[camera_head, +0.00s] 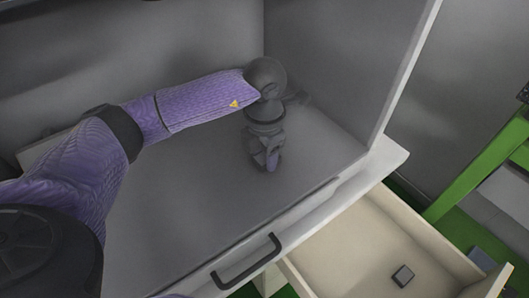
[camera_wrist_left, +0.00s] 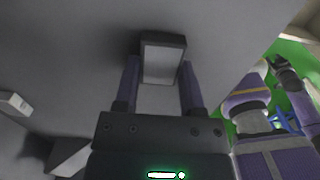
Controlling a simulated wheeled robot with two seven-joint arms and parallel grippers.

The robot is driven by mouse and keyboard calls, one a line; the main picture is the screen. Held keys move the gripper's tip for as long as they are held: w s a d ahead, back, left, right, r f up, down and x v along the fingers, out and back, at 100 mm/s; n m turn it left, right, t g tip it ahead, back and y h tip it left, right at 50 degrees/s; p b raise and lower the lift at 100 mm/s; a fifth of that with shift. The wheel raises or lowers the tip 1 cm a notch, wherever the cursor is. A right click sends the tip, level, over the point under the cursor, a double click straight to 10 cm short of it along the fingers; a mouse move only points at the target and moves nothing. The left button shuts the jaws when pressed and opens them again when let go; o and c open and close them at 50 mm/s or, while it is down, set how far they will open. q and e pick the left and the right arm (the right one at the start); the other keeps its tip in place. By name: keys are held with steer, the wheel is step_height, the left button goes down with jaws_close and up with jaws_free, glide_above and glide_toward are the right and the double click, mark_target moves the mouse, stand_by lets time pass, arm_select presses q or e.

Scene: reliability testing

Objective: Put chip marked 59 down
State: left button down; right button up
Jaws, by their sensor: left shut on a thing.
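My left gripper (camera_head: 271,163) points down inside the grey cabinet compartment, above its floor (camera_head: 190,215). In the left wrist view the two purple fingers (camera_wrist_left: 160,82) are shut on a chip (camera_wrist_left: 163,62), a small block with dark edges and a pale grey face. The chip sits between the fingertips. I can read no number on it. In the head view the chip is mostly hidden by the gripper, and I cannot tell whether it touches the floor.
A cream drawer (camera_head: 345,244) stands open at the lower right, with a small dark-edged chip (camera_head: 403,276) in it. A black handle (camera_head: 246,263) is on the front below the compartment. The right side wall (camera_head: 345,60) is close to my gripper.

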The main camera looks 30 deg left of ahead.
mark_target(265, 157)
arm_select(q)
steer(key=shift+f, duration=0.1)
steer(key=shift+c, duration=1.7)
jaws_free()
steer(key=shift+o, duration=0.8)
step_height(265, 157, up, 12)
steer(key=p, duration=0.4)
arm_select(e)
steer(key=r, duration=0.4)
steer(key=shift+w+a, duration=0.2)
steer(key=shift+w, duration=0.15)
